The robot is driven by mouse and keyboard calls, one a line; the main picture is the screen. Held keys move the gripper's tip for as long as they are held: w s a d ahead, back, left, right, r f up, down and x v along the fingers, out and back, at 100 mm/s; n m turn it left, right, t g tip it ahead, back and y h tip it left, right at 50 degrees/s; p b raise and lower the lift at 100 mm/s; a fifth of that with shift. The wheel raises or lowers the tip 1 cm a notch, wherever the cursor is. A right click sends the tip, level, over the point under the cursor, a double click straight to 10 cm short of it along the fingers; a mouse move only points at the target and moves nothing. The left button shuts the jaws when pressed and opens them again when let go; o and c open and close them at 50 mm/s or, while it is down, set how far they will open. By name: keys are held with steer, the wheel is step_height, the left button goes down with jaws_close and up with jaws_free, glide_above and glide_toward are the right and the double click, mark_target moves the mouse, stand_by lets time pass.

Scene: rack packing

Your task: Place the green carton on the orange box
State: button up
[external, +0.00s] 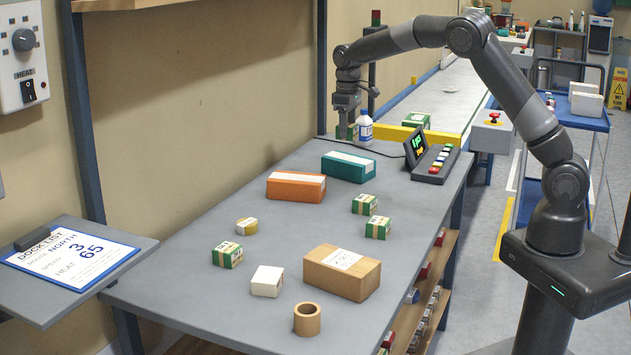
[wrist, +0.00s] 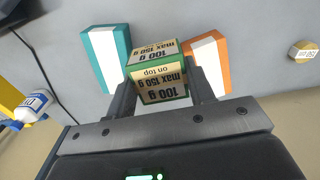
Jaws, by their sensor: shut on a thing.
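My gripper (external: 346,124) is shut on a green carton (external: 346,133) and holds it above the far end of the table. In the wrist view the carton (wrist: 160,84) sits between the two fingers of my gripper (wrist: 163,94), its label reading "100 g, max 150 g on top". The orange box (external: 296,193) has a white strip along its top and lies on the table, nearer the external camera than my gripper. Its top is bare. In the wrist view the orange box (wrist: 222,68) shows to the right of the carton, apart from it.
A teal box (external: 348,172) lies beside the orange box. Several other green cartons (external: 364,204), a yellow round tin (external: 247,226), a white box (external: 267,281), a brown box (external: 342,277) and a tape roll (external: 307,320) stand on the table (external: 180,290). A white bottle (external: 364,130) stands near my gripper.

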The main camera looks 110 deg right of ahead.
glide_above(315, 180)
step_height(315, 180, down, 7)
steer(key=shift+a+r, duration=0.1)
steer(key=shift+a, duration=0.05)
steer(key=shift+f, duration=1.95)
steer(key=shift+f, duration=0.15)
steer(key=o, duration=1)
